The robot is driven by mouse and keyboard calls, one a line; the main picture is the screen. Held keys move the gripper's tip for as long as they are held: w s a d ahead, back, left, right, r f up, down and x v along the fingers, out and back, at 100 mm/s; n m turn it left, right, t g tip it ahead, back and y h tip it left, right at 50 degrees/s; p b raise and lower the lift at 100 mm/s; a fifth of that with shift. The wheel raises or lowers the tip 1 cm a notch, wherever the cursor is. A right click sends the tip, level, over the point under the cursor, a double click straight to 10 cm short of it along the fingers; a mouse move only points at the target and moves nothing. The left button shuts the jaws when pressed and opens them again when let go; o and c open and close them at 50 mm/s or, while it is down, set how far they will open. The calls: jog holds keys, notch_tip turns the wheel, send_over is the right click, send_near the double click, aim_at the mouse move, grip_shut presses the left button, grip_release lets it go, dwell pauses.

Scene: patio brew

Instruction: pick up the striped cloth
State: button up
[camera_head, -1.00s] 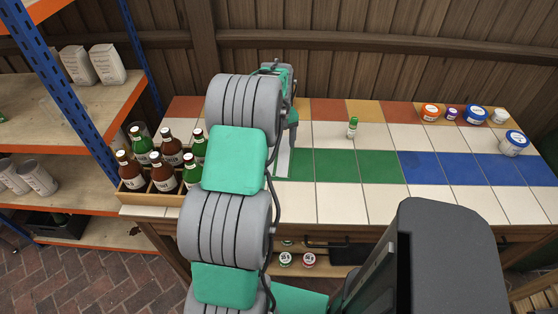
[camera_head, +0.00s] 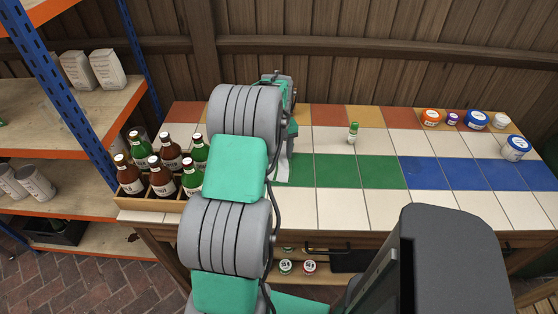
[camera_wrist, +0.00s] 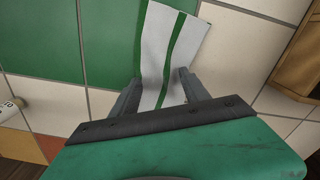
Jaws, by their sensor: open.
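The striped cloth (camera_wrist: 156,42) is white with green stripes and lies on the tiled counter top in the wrist view. My gripper (camera_wrist: 160,77) is open, with one finger at each side of the cloth's near part. The cloth's near end is hidden behind my gripper's body. I cannot tell whether the fingers touch it. In the head view only a pale strip of the cloth (camera_head: 282,167) shows beside my arm, which hides the rest and the fingertips.
A wooden crate (camera_head: 150,204) of brown and green bottles stands left of my arm. A small green-capped bottle (camera_head: 353,133) stands behind the green tiles. Several lidded jars (camera_head: 431,118) stand at the back right. The counter's middle and front right are clear.

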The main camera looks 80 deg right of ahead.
jog(key=shift+a+f, duration=0.1)
jog(key=shift+f, duration=0.05)
jog(key=c, duration=1)
jog(key=shift+r, duration=0.25)
grip_shut()
notch_tip(320, 180, up, 12)
jog(key=p, duration=0.7)
jog(key=shift+f, duration=0.15)
jog(key=shift+w, duration=0.1)
